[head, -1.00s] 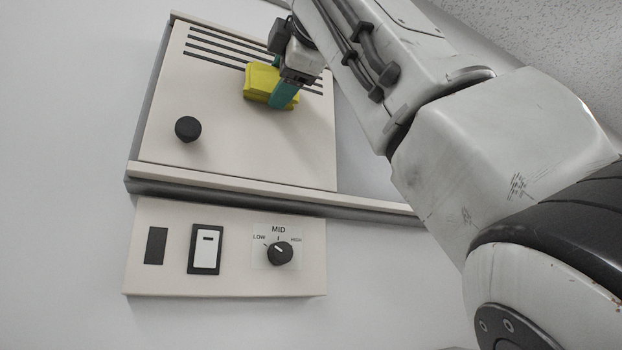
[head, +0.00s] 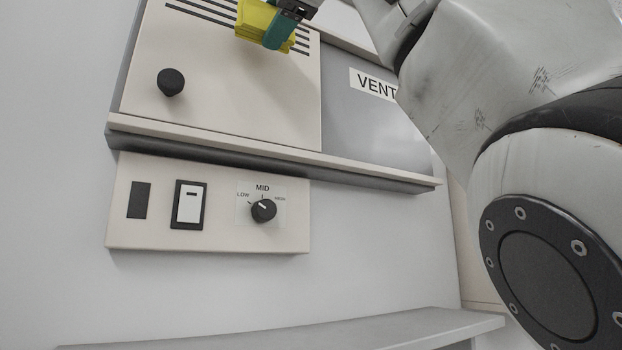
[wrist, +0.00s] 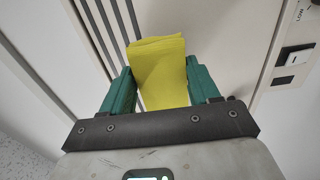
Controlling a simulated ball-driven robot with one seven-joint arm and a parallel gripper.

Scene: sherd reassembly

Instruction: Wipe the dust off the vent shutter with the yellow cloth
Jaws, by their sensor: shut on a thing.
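The vent shutter (head: 225,95) is a cream panel on the wall unit, with dark slots at its top and a black knob (head: 171,82) at its lower left. My gripper (head: 279,32), with green fingers, is at the slotted upper right part of the shutter. It is shut on the folded yellow cloth (head: 255,18). In the wrist view the cloth (wrist: 160,72) sits between both fingers, in front of the slots. I cannot tell if the cloth touches the panel. No dust can be made out. The top of the shutter is out of the head view.
A grey plate with a VENT label (head: 374,84) is right of the shutter. A ledge (head: 270,160) runs below. Under it a control panel (head: 150,238) holds a white switch (head: 189,205) and a dial (head: 263,210) near MID. A grey shelf (head: 400,328) is at the bottom.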

